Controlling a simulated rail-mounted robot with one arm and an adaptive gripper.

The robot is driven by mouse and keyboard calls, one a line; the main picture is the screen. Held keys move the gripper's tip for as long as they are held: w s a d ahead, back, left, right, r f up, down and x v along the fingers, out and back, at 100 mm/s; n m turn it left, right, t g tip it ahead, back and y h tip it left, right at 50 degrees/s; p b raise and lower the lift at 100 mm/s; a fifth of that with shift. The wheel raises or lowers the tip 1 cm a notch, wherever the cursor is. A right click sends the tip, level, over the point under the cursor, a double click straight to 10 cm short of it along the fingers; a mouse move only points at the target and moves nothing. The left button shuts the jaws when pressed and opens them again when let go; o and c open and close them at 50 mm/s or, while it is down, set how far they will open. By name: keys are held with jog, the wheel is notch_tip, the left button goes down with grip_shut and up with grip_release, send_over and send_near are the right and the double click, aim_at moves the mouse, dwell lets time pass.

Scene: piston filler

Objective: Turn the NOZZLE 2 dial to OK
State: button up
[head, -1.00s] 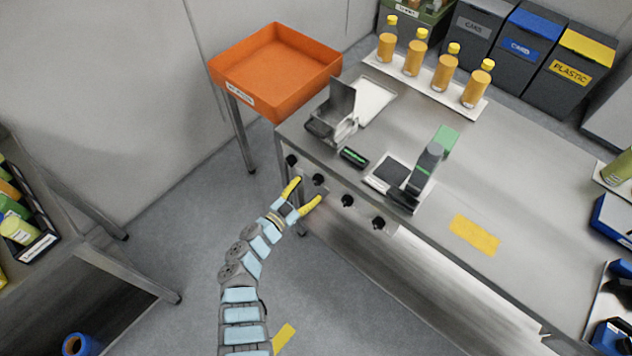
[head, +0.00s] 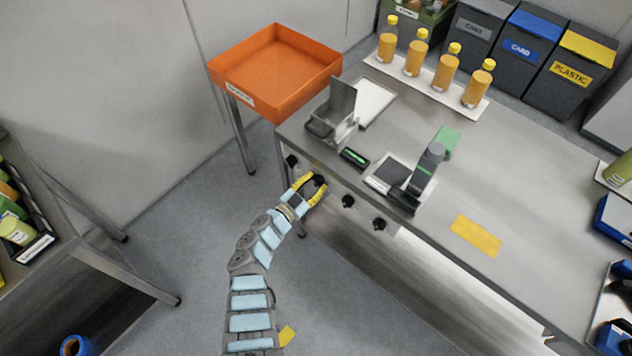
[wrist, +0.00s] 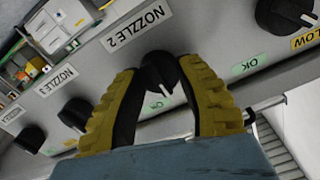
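The NOZZLE 2 dial (wrist: 158,75) is a black knob with a white pointer mark, under its NOZZLE 2 label (wrist: 137,27) in the wrist view. The pointer faces down and slightly right in that view. A green mark (wrist: 154,105) shows partly below the knob; its text is unreadable, and my right finger covers the area beside it. My gripper (wrist: 158,72) has its yellow fingers on either side of the knob, with a gap visible on the left; contact on the right is unclear. In the head view my gripper (head: 315,182) is at the second dial from the left.
Neighbouring black dials (head: 291,161) and (head: 348,201) sit close on both sides along the panel. The steel table top (head: 420,270) overhangs above. An orange tray (head: 275,70) stands at the left; the floor in front is open.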

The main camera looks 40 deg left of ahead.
jog(key=shift+d+f+m, duration=0.1)
jog(key=shift+f+m, duration=0.05)
jog(key=shift+m, duration=0.45)
jog(key=shift+b, duration=0.4)
jog(key=m+b, duration=0.2)
jog(key=m, duration=0.1)
jog(key=m+b, duration=0.1)
jog(key=shift+d+f, duration=0.1)
jog(key=shift+f, duration=0.15)
jog(key=m+b, duration=0.3)
jog(key=shift+r+m, duration=0.1)
jog(key=shift+m, duration=0.2)
jog(key=shift+r+b, duration=0.15)
jog(key=shift+b, duration=0.25)
jog(key=o, duration=1.2)
jog(key=shift+w, duration=0.1)
